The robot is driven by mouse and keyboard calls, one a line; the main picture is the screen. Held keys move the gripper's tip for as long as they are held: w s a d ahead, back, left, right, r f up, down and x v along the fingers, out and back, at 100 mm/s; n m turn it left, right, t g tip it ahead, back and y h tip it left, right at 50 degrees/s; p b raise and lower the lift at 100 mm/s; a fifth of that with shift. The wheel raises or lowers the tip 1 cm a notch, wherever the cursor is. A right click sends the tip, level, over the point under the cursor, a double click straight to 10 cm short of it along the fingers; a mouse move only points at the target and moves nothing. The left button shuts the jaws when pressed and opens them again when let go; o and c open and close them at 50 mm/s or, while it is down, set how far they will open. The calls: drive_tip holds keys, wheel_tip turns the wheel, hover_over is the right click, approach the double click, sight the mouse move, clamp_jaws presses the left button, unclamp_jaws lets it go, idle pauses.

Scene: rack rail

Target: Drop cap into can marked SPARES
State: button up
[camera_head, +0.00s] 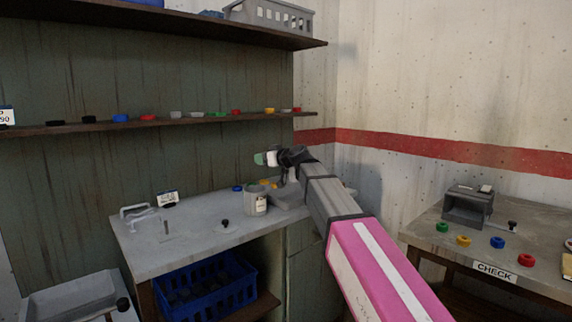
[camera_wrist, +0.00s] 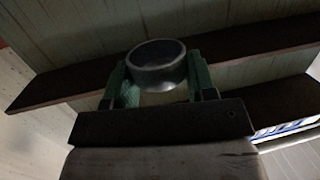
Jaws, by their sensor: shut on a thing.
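My gripper (camera_head: 266,158) is raised above the back of the grey workbench (camera_head: 180,246). In the wrist view it is shut on a grey round cap (camera_wrist: 157,68), held between the green fingertips. A small can (camera_head: 256,202) with a pale label stands on the workbench, below and slightly left of my gripper. The label's writing is too small to read. The can's inside cannot be made out. The cap is in the air, apart from the can.
A narrow shelf (camera_head: 140,125) holds a row of coloured caps. A wider shelf (camera_head: 130,27) above carries a grey basket (camera_head: 268,16). A grey bin (camera_head: 287,197) sits beside the can. Loose caps lie on the CHECK table (camera_head: 420,232) at right. A blue crate (camera_head: 205,291) is under the workbench.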

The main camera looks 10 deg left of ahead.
drive_tip(key=shift+s+a+r+n+g, duration=0.2)
drive_tip(key=shift+s+a+n+g, duration=0.15)
drive_tip(key=shift+a, duration=0.35)
drive_tip(key=shift+f, duration=0.15)
wheel_tip(320, 180, down, 6)
drive_tip(key=shift+r, duration=0.15)
drive_tip(key=o, duration=1)
drive_tip(key=shift+s+d, duration=0.1)
drive_tip(key=v, duration=1)
drive_tip(key=shift+s+d, duration=0.1)
drive_tip(key=shift+d, duration=0.2)
